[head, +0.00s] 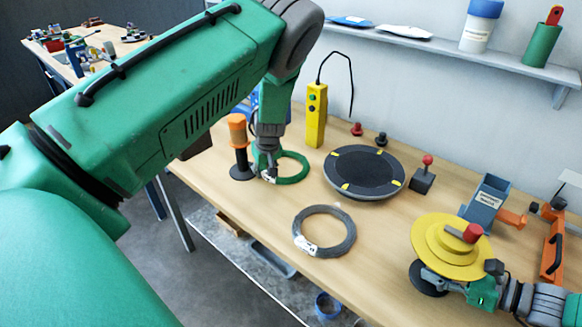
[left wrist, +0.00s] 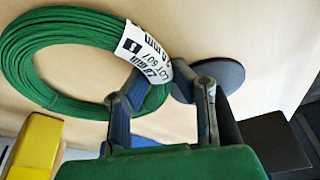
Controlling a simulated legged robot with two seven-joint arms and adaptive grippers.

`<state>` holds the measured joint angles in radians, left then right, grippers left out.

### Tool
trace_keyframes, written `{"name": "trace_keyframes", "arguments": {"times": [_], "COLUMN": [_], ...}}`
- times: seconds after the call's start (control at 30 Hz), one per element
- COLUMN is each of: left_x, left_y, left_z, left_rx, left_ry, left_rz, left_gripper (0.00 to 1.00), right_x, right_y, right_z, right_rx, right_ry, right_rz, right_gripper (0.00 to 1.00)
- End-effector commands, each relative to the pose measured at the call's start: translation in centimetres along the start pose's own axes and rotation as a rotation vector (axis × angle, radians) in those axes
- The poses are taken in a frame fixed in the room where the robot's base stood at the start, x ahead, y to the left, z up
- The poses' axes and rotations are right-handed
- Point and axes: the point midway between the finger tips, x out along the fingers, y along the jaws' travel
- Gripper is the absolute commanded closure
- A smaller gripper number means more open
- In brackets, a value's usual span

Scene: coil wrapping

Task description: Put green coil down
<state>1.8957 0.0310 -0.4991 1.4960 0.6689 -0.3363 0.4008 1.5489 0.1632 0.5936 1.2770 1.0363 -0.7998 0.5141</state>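The green coil (head: 292,167) is a flat ring at the table's left end, low at or very near the top. It fills the upper left of the left wrist view (left wrist: 20,67), with a white lot label (left wrist: 148,57) on its rim. My left gripper (head: 269,174) points down at the coil's near left rim. In the left wrist view my left gripper (left wrist: 157,68) has one finger inside the ring and one outside, their tips closed against the labelled rim. My right gripper (head: 440,278) is partly hidden beside a yellow stepped disc (head: 450,246); its fingers are unclear.
A grey coil (head: 351,237) with a label lies on the wooden table (head: 275,212). An orange-handled post (head: 239,140) stands left of the green coil. A yellow button box (head: 316,115) stands behind it. A dark round turntable (head: 370,172) is to the right.

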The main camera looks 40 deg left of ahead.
Motion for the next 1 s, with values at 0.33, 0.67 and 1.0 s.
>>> {"name": "trace_keyframes", "arguments": {"times": [0.33, 0.67, 1.0], "left_x": [-0.1, -4.7, -13.2], "left_y": [0.1, 0.2, 0.1], "left_z": [0.0, -1.5, -4.1], "left_rx": [-0.001, -0.002, -0.001], "left_ry": [0.0, 0.004, 0.003], "left_rz": [0.001, 0.006, 0.004], "left_gripper": [1.0, 1.0, 1.0], "right_x": [0.0, 0.0, 0.0], "right_y": [0.1, 0.1, 0.1], "right_z": [-0.3, -0.3, -0.3], "right_rx": [0.001, 0.001, 0.001], "right_ry": [0.005, 0.005, 0.005], "right_rz": [0.001, 0.0, 0.0], "right_gripper": [0.9, 0.9, 0.9]}}
